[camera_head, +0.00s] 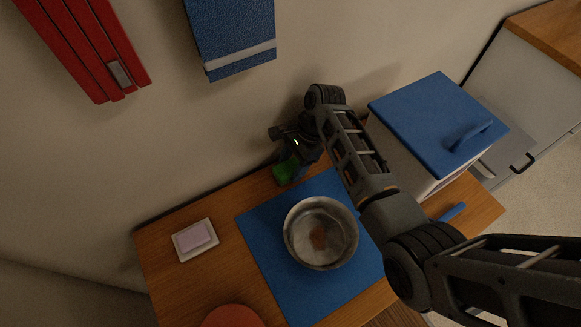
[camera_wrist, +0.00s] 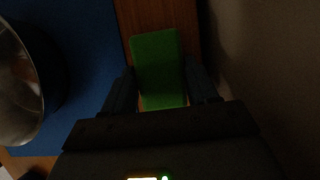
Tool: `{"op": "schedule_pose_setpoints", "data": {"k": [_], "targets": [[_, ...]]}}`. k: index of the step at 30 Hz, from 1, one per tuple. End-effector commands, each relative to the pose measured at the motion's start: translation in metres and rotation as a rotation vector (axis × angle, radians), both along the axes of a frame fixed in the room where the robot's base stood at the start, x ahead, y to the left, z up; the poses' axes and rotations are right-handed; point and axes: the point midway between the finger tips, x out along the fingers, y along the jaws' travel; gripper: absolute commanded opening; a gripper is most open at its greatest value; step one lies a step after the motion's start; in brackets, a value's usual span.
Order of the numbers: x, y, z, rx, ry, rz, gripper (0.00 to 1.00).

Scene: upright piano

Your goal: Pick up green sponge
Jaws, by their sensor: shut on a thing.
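The green sponge (camera_wrist: 158,70) is a flat rectangular block between the two fingers of my gripper (camera_wrist: 162,88) in the wrist view. The fingers are shut on its two long sides. In the head view the sponge (camera_head: 285,170) shows below my gripper (camera_head: 290,160), at the back of the wooden table near the wall. My gripper and wrist hide part of it there. I cannot tell whether the sponge still touches the table.
A soap bar on a white dish (camera_head: 195,240) lies at the left. A white box with a blue lid (camera_head: 438,122) stands at the right. A reddish disc (camera_head: 232,317) is at the front.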

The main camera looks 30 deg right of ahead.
Motion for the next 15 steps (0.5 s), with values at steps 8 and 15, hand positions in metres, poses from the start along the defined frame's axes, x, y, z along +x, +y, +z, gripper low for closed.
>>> {"op": "schedule_pose_setpoints", "data": {"k": [8, 15], "targets": [[0.001, 0.0, 0.019, 0.0, -0.003, 0.0, 0.29], [0.001, 0.0, 0.065, 0.0, -0.004, 0.001, 0.29]]}}
